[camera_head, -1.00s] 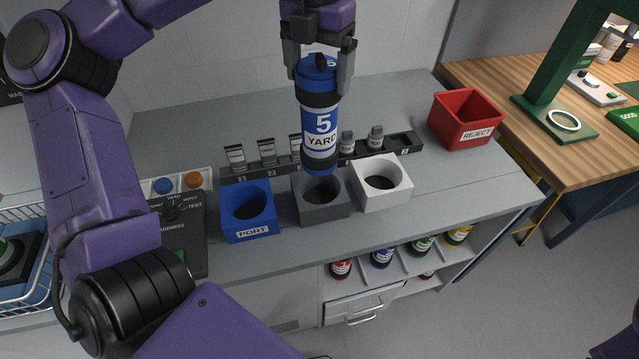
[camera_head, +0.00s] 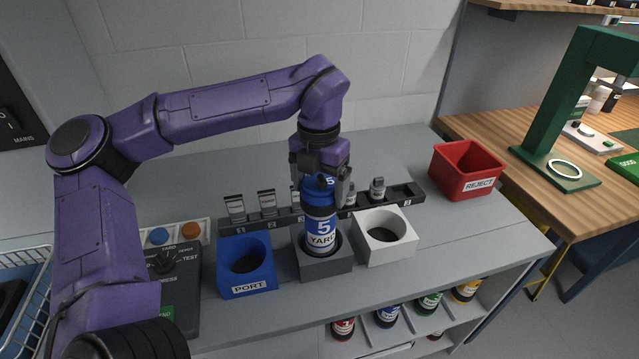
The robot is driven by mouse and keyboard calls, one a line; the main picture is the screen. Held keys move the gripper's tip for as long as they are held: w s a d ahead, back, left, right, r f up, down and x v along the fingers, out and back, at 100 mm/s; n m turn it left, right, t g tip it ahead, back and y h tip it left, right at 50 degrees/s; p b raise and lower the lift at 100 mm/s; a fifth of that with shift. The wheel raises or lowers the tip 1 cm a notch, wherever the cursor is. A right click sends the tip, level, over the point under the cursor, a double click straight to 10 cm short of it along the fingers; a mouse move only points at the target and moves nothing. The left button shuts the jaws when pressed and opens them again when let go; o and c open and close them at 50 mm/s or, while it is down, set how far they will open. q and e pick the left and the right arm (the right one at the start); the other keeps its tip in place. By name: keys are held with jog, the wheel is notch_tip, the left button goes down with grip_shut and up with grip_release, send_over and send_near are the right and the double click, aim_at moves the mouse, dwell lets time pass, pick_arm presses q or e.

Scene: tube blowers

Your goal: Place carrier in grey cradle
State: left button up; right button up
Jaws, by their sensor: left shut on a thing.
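The blue carrier (camera_head: 320,226) with a white "5 YARD" label and black bands stands upright, its lower end inside the round opening of the grey cradle (camera_head: 326,265). My left gripper (camera_head: 321,180) is above it, shut on the carrier's top. The carrier hides the inside of the cradle, so I cannot tell whether its bottom rests on the cradle's floor. My right gripper does not show.
The blue PORT cradle (camera_head: 246,265) stands left of the grey one, and a white cradle (camera_head: 385,236) stands right. Behind is a black rack (camera_head: 400,195) with small labelled vials. A red REJECT bin (camera_head: 466,171) is at the right. A control box (camera_head: 172,280) is at the left.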

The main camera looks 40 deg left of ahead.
pick_arm(q)
jog(key=o, duration=1.4)
notch_tip(320, 180, up, 12)
jog(key=shift+r+b, duration=0.1)
jog(key=shift+b, duration=0.3)
